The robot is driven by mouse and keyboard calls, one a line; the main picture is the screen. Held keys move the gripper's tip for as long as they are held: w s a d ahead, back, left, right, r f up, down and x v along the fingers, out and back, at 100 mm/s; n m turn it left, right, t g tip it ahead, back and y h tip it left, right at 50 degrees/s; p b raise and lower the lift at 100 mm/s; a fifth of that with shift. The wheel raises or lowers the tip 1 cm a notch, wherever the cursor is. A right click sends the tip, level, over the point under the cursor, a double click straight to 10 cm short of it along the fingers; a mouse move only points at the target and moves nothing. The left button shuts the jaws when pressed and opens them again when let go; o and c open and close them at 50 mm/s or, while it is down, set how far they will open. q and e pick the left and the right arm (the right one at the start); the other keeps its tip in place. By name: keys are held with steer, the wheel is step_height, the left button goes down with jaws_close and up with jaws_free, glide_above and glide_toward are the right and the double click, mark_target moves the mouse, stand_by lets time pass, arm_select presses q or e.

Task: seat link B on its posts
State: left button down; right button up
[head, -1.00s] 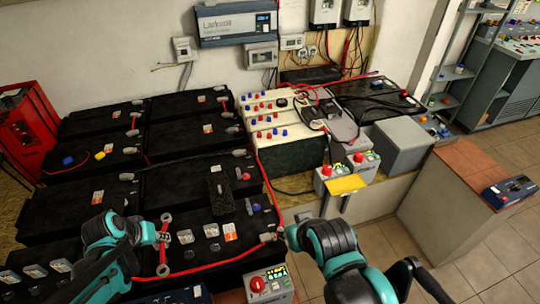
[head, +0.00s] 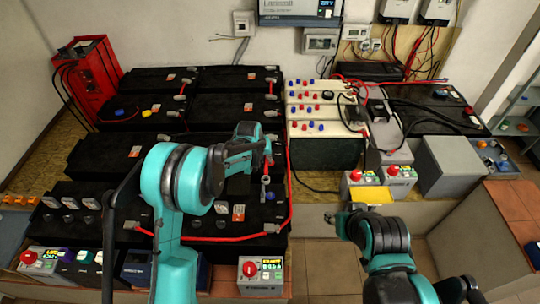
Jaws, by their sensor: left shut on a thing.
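My left arm reaches up from the bottom, and its gripper (head: 262,158) is over the right part of the black battery bank (head: 100,153).
A red cable (head: 289,190) runs along the bank's right and near edges. Pale boxes with red and blue knobs (head: 322,125) stand right of the bank. A yellow plate (head: 372,195) is close to my right gripper.

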arm_select(q)
step_height(320, 180, down, 9)
steer(key=w+d+b, duration=0.1)
steer(key=b, duration=0.4)
steer(key=shift+d, duration=0.3)
steer(key=shift+s+r+b, duration=0.1)
steer(key=shift+b, duration=0.35)
stand_by(1.1)
steer(key=shift+f+b, duration=1.2)
stand_by(1.5)
steer(key=c, duration=1.1)
jaws_free()
steer(key=shift+o, duration=0.2)
steer(key=shift+r, duration=0.1)
